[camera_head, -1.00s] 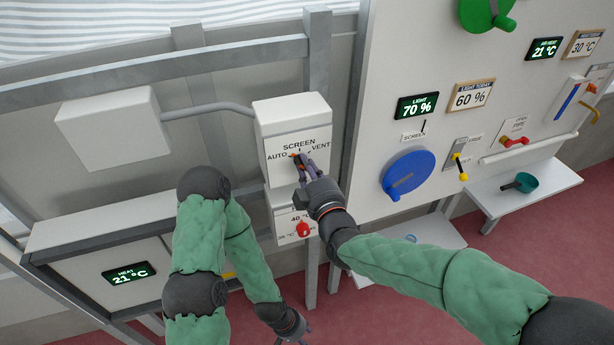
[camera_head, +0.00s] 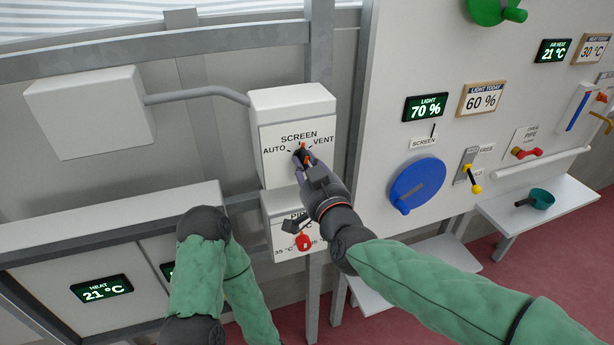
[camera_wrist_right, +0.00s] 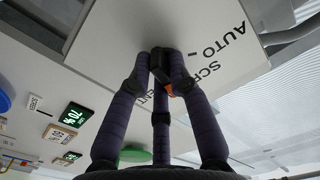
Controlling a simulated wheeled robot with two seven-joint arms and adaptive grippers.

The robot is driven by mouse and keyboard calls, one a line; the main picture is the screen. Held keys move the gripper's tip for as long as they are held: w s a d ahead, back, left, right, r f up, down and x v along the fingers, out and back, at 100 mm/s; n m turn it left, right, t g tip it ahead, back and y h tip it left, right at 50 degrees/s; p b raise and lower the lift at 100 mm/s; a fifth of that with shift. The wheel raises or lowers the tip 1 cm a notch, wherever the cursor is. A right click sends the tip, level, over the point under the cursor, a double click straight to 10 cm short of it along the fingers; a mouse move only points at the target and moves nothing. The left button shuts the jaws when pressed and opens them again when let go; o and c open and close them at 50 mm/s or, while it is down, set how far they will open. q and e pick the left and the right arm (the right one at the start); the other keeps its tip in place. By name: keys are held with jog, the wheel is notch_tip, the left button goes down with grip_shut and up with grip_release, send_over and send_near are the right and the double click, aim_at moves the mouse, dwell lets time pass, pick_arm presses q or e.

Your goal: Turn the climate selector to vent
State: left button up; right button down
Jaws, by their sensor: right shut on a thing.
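The climate selector is a small dark knob with an orange mark (camera_head: 303,147) on the white SCREEN box (camera_head: 325,103), between the words AUTO on the left and VENT on the right. The orange mark points roughly up, between the two words. My right gripper (camera_head: 304,158) is shut on the knob and partly hides it. In the right wrist view, the purple fingers of the right gripper (camera_wrist_right: 166,72) close around the dark knob, and its orange part (camera_wrist_right: 170,90) shows between them. My left arm hangs at the lower middle; its gripper is out of the frame.
A white panel to the right carries a blue wheel (camera_head: 417,187), a yellow-tipped lever (camera_head: 473,180) and a LIGHT display (camera_head: 426,107). A shelf holds a teal pan (camera_head: 540,199).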

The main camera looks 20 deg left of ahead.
jog(key=m+b, duration=0.4)
jog(key=m, duration=0.1)
jog(key=shift+a+f+m, duration=0.15)
jog(key=shift+f+m, duration=0.05)
jog(key=shift+m, duration=0.1)
jog(key=shift+s+a+r+m+b, duration=0.1)
jog(key=shift+m+b, duration=0.5)
jog(key=shift+m, duration=0.3)
jog(key=shift+s+m+b, duration=0.1)
jog(key=shift+m+b, duration=0.5)
jog(key=shift+m, duration=0.3)
jog(key=c, duration=1.1)
grip_release()
jog(key=shift+w, duration=0.1)
jog(key=shift+c, duration=0.2)
jog(key=shift+r, duration=0.1)
jog(key=v, duration=1.2)
